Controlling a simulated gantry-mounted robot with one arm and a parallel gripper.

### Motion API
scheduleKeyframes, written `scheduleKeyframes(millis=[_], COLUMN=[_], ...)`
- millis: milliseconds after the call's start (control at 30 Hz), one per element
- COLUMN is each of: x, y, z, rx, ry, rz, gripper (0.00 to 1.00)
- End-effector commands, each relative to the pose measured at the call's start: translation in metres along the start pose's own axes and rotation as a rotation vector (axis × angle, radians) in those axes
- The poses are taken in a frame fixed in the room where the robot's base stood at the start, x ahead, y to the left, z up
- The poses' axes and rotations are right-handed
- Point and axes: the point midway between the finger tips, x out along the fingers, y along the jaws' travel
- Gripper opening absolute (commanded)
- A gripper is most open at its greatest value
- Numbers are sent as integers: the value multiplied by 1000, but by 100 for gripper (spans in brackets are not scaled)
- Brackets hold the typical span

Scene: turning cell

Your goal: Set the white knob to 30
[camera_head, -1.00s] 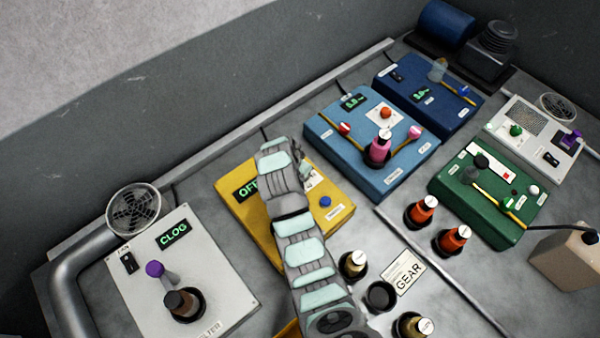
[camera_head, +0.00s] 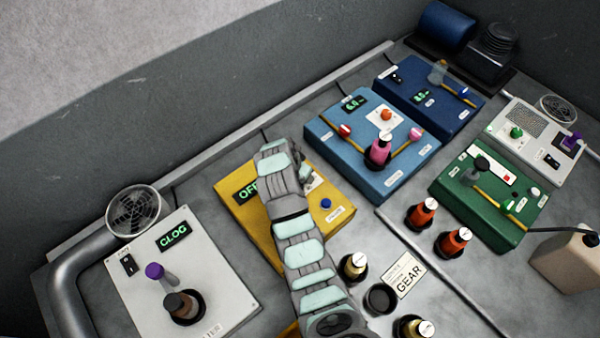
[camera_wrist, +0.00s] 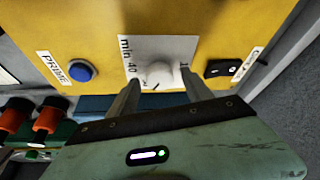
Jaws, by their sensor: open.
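The white knob (camera_wrist: 158,72) sits on a white dial plate (camera_wrist: 153,46) marked "min" and "40" on the yellow box (camera_head: 238,208). My gripper (camera_wrist: 158,90) is open, with one finger on each side of the knob in the wrist view. I cannot tell whether the fingers touch it. In the head view my arm hides the knob and part of the plate. The box's display (camera_head: 246,191) shows letters starting "OF"; the rest is hidden behind my arm.
On the yellow box, a blue button (camera_wrist: 82,71) labelled PRIME and a black rocker switch (camera_wrist: 221,68) flank the dial. A blue box (camera_head: 330,135) stands to the right, a grey filter panel (camera_head: 222,285) to the left. Several bottles stand in front.

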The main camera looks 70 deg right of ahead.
Motion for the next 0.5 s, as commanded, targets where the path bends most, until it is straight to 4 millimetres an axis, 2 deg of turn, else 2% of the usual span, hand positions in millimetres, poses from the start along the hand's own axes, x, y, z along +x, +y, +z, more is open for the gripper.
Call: scheduleKeyframes(millis=[267,367,500], x=[-17,-33,-64], y=[-1,-1,-1], z=[0,0,0], rx=[-1,-1,-1], ry=[1,3,2], rz=[-1,-4,-4], gripper=[59,59,59])
